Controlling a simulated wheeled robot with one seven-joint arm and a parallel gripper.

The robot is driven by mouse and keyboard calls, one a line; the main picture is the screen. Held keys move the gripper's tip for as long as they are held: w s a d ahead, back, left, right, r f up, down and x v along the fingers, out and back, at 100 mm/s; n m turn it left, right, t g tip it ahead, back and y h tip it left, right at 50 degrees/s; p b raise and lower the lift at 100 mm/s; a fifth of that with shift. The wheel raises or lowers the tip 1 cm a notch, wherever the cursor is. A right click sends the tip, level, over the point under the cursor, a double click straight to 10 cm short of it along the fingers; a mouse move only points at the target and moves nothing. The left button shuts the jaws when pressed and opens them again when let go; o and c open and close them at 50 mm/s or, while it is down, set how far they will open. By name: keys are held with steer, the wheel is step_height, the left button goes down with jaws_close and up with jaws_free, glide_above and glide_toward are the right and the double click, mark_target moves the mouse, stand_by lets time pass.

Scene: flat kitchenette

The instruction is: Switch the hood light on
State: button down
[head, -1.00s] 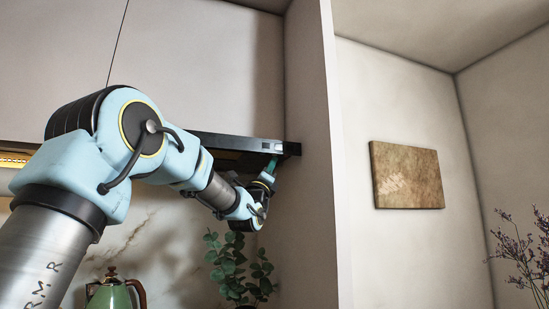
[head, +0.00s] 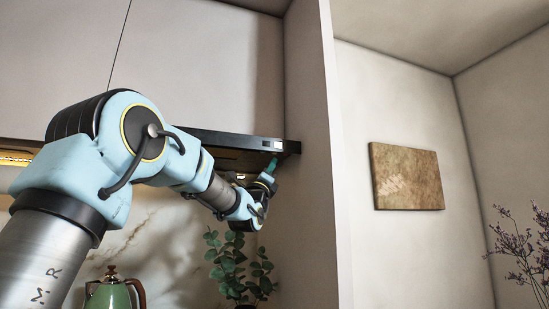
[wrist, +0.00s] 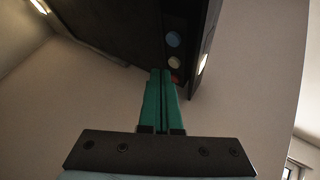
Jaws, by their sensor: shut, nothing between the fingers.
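The hood (head: 225,139) is a long black unit under the white cabinets, with a pale panel (head: 272,144) near its right end. In the wrist view, the hood's dark underside (wrist: 115,30) carries a blue round button (wrist: 173,39), a pale round button (wrist: 174,62) and a reddish one (wrist: 175,77) partly behind my fingertips. My gripper (head: 272,166) is just below the hood's right end. Its green fingers (wrist: 161,72) are shut together and empty, with tips by the reddish button. I cannot tell whether they touch it.
A tall white side wall (head: 312,130) stands just right of the hood. A leafy plant (head: 238,265) is below my gripper, and a green kettle (head: 110,294) is at lower left. A warm light strip (head: 15,158) glows under the cabinets at far left.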

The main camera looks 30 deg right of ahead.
steer(key=shift+f, duration=0.1)
step_height(320, 180, down, 6)
steer(key=b, duration=0.7)
steer(key=shift+b, duration=0.35)
steer(key=shift+a, duration=0.1)
